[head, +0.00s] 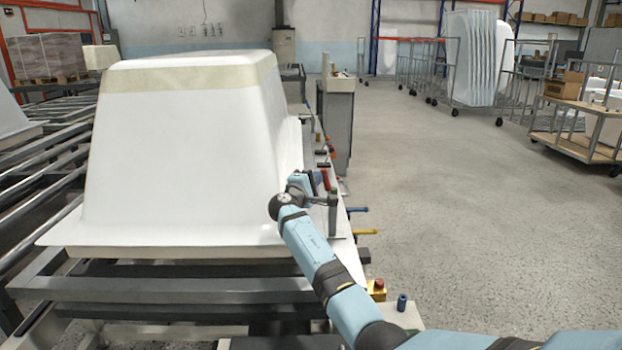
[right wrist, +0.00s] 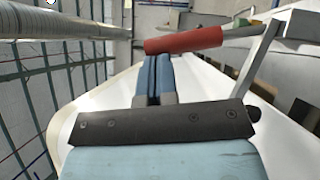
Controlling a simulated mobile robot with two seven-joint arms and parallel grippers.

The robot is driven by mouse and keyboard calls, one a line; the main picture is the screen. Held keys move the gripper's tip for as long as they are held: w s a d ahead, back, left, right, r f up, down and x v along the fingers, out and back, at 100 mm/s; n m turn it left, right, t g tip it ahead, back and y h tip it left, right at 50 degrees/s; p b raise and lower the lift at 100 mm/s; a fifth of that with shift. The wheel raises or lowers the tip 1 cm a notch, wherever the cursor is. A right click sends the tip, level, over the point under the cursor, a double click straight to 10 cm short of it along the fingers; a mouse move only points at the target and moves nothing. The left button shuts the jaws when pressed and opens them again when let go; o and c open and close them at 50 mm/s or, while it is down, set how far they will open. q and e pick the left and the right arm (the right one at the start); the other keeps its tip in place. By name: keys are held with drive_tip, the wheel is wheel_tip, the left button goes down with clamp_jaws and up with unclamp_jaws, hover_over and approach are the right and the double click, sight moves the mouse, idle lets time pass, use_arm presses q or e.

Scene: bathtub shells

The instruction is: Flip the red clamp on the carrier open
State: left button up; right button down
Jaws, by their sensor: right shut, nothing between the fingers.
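The red clamp handle (head: 325,179) is at the right edge of the carrier (head: 160,290), beside the white tub shell (head: 180,150). In the right wrist view the red handle (right wrist: 184,40) lies across the picture just beyond my fingertips, with a grey rod running right from its end. My right gripper (head: 312,182) is at the handle, its fingers closed together and empty. The blue fingers (right wrist: 155,72) also show in the wrist view; their tips are close to the handle's left part, and I cannot tell whether they touch. My left gripper is out of view.
A blue handle (head: 357,209) and a yellow handle (head: 365,231) stick out along the same edge, nearer me. A red-and-yellow button box (head: 377,289) is at the near corner. A grey cabinet (head: 337,120) stands behind. The floor to the right is open.

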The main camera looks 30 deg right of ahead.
use_arm(q)
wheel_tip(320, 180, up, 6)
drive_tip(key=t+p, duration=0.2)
drive_tip(key=p, duration=0.2)
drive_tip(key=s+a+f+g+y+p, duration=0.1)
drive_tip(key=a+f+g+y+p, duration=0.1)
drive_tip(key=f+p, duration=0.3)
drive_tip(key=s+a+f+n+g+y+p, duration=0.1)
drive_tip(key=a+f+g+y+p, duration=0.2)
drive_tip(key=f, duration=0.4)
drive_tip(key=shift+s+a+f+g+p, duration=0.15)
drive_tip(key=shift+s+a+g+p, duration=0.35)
drive_tip(key=shift+p, duration=0.5)
use_arm(e)
drive_tip(key=s+d+f+m+y, duration=0.1)
drive_tip(key=s+d+m+y, duration=0.5)
drive_tip(key=d+m, duration=0.3)
drive_tip(key=shift+s+d+g+y, duration=0.25)
drive_tip(key=shift+d+g+y, duration=0.2)
drive_tip(key=shift+d, duration=0.35)
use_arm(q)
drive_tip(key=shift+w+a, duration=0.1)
use_arm(e)
drive_tip(key=shift+s, duration=0.1)
